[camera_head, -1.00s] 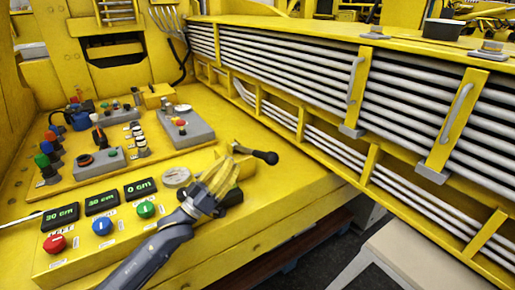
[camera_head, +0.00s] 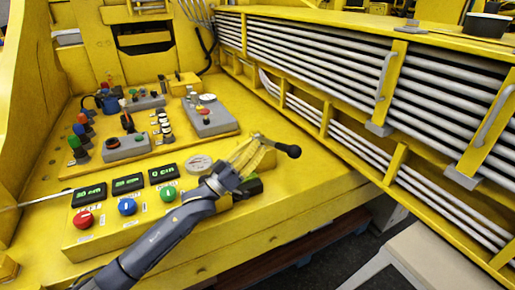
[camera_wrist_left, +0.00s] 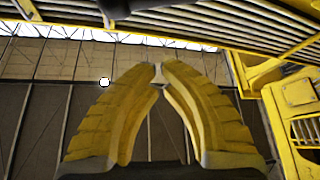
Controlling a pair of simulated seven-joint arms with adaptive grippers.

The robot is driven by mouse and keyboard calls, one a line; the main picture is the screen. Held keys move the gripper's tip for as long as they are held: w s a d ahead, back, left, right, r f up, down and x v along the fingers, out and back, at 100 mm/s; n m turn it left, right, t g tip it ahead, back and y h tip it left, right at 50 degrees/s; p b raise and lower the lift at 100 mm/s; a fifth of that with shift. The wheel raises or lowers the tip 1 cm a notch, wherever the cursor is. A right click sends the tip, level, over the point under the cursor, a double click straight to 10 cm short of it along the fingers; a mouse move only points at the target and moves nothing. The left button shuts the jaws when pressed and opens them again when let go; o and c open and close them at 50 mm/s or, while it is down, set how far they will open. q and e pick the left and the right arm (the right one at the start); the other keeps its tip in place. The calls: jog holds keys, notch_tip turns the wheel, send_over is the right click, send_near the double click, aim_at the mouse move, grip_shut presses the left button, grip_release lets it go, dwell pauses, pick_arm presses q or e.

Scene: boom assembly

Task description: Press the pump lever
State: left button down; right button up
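The pump lever (camera_head: 286,149) is a short metal rod with a black grip, at the right of the yellow control console in the head view. It points right and slightly down. My left gripper (camera_head: 257,142) reaches up from below, with its yellow fingers at the inner end of the rod. Contact with the rod is not clear. In the left wrist view the gripper's fingertips (camera_wrist_left: 158,72) meet, with a small light-grey shape between them; the lever cannot be made out there. The lever's base is partly hidden behind the fingers. My right gripper is out of view.
A round gauge (camera_head: 198,165), green-lit displays (camera_head: 128,183), and red, blue and green buttons (camera_head: 127,206) lie left of the gripper. Joysticks and switches (camera_head: 126,123) stand farther back. Yellow boom sections with grey slats (camera_head: 330,65) run along the right. A beige seat (camera_head: 425,255) is at lower right.

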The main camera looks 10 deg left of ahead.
aim_at(275, 144)
pick_arm(q)
jog(key=w+d, duration=0.4)
jog(key=d, duration=0.2)
dwell(0.4)
notch_tip(275, 144, down, 8)
jog(key=s+d, duration=0.1)
jog(key=s, duration=0.1)
jog(key=shift+s+d, duration=0.15)
jog(key=shift+d, duration=0.15)
jog(key=shift+r, duration=0.1)
